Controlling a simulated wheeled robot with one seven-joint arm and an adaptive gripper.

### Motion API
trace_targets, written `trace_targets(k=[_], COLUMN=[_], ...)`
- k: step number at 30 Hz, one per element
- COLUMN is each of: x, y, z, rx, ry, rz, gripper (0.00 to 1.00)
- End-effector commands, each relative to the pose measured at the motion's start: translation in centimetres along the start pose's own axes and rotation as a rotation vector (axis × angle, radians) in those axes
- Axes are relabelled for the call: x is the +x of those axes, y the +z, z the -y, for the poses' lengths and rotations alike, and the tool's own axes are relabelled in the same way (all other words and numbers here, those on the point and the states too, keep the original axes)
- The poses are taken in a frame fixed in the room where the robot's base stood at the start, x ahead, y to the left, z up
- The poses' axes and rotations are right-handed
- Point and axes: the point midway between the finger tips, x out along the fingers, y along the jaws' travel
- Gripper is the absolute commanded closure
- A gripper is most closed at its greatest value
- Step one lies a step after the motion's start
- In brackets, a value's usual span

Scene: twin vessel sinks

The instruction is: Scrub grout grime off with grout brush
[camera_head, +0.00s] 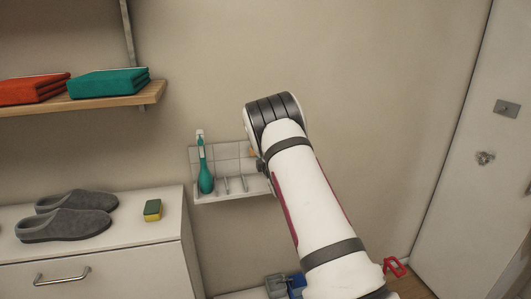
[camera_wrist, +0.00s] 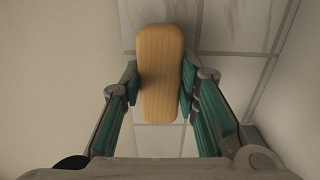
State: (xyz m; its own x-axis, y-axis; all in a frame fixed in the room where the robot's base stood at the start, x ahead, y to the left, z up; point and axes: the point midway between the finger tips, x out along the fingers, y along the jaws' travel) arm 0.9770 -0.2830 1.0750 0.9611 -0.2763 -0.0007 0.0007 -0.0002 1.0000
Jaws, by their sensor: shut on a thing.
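A wooden brush block (camera_wrist: 160,45), which I take as the grout brush, is upright between the fingertips of my gripper (camera_wrist: 160,84) in the wrist view. The fingers are shut on its sides. Its bristles are hidden. Faint grey marks show on the upper tiles, but I cannot tell grime from tile pattern. In the head view my arm hides the gripper, beside the small tiled panel (camera_head: 231,155) on the wall.
A teal brush (camera_head: 205,178) stands at the left of the panel's slotted ledge (camera_head: 232,196). A white cabinet (camera_head: 120,235) at left bears grey slippers (camera_head: 65,222) and a yellow-green sponge (camera_head: 153,210). A wooden shelf (camera_head: 120,98) with folded towels hangs above.

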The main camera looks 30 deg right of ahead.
Motion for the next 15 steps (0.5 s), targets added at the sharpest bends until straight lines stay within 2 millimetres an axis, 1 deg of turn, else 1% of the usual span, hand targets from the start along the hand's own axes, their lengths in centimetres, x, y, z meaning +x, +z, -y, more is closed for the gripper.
trace_targets(k=[15], x=[0.2], y=[-2.5], z=[-0.1], rx=[0.001], ry=[0.003], rz=[-0.003], gripper=[0.94])
